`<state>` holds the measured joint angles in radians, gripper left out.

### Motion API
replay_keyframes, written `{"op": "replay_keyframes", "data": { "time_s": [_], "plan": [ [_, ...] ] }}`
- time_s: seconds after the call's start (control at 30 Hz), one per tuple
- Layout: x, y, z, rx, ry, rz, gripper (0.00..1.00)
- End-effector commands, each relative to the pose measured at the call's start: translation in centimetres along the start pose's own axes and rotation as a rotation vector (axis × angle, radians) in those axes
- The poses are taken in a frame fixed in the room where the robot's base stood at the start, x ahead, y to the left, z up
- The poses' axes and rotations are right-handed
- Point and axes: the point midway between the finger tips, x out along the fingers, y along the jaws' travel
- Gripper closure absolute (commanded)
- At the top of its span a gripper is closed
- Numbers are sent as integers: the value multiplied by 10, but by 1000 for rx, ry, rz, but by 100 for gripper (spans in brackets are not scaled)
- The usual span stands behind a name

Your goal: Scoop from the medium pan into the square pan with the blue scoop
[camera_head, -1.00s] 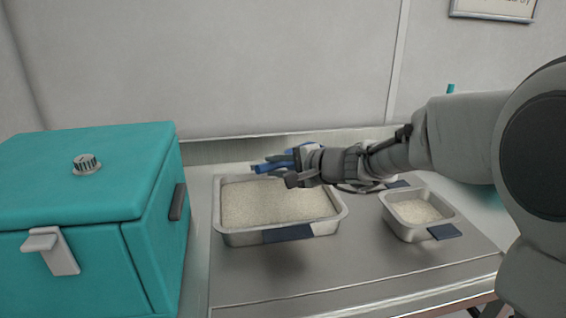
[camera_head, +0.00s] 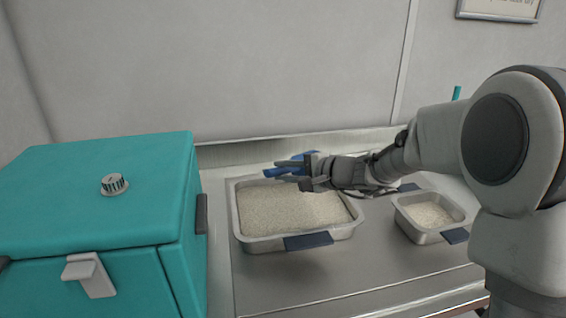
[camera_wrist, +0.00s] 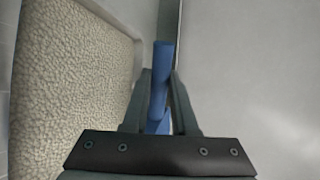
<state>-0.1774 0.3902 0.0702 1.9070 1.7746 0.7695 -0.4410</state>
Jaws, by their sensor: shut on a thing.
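The medium pan (camera_head: 245,240) is a metal tray full of pale grains, in the middle of the head view. It fills the left of the wrist view (camera_wrist: 131,55). The square pan (camera_head: 408,224) is smaller, stands to its right and also holds pale grains. My gripper (camera_head: 290,172) is over the far side of the medium pan and shut on the blue scoop (camera_head: 281,172). The scoop's blue handle (camera_wrist: 162,65) shows between the fingers in the wrist view. The scoop's bowl is mostly hidden, so I cannot tell what it holds.
A teal box (camera_head: 95,200) with a knob and a latch stands at the left, close to the medium pan. Both pans stand on a metal counter (camera_head: 370,275). Its front strip is clear. A wall rises behind.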

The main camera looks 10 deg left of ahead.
Motion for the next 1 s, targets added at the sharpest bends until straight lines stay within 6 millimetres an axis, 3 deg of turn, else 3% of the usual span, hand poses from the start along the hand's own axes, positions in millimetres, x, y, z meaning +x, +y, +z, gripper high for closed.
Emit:
{"op": "replay_keyframes", "data": {
  "time_s": [0.17,0.23,0.6,1.0],
  "plan": [
    [-2,-5,-6,93,-35,4,100],
    [7,17,-10,93,-36,1,100],
    [22,56,-20,90,-35,1,100],
    [28,72,-24,90,-35,1,100]
  ]
}}
